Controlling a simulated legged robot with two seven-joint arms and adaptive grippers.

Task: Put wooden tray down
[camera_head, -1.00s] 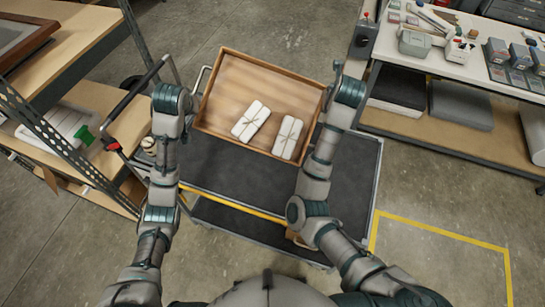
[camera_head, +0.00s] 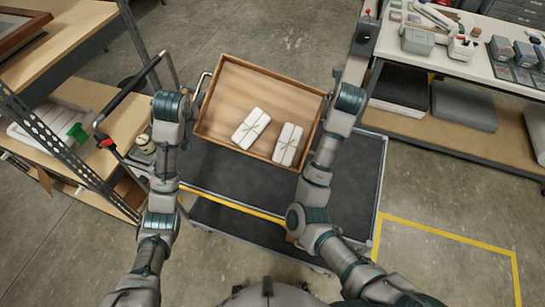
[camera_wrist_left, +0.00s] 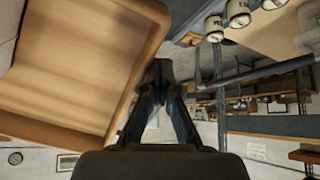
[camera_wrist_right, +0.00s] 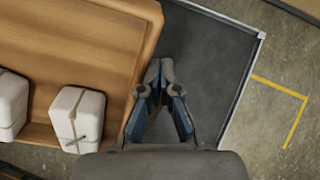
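The wooden tray (camera_head: 212,122) is a shallow brown box in the middle of the head view, between my two forearms and over the far part of the dark cart (camera_head: 350,195). Two white wrapped packages tied with string lie in it, the left one (camera_head: 251,128) and the right one (camera_head: 288,145). My left gripper (camera_wrist_left: 160,70) has its fingertips together at the tray's side rim. My right gripper (camera_wrist_right: 158,70) is closed likewise at the opposite rim. The fingertips' exact contact is partly hidden. I cannot tell the gap between tray and cart.
A shelf unit (camera_head: 100,172) stands at the left beside the cart's black push handle (camera_head: 132,92). A workbench (camera_head: 440,62) with boxes and tools is at the upper right. The cart's near and right surface is bare. A yellow line (camera_head: 450,235) marks the floor.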

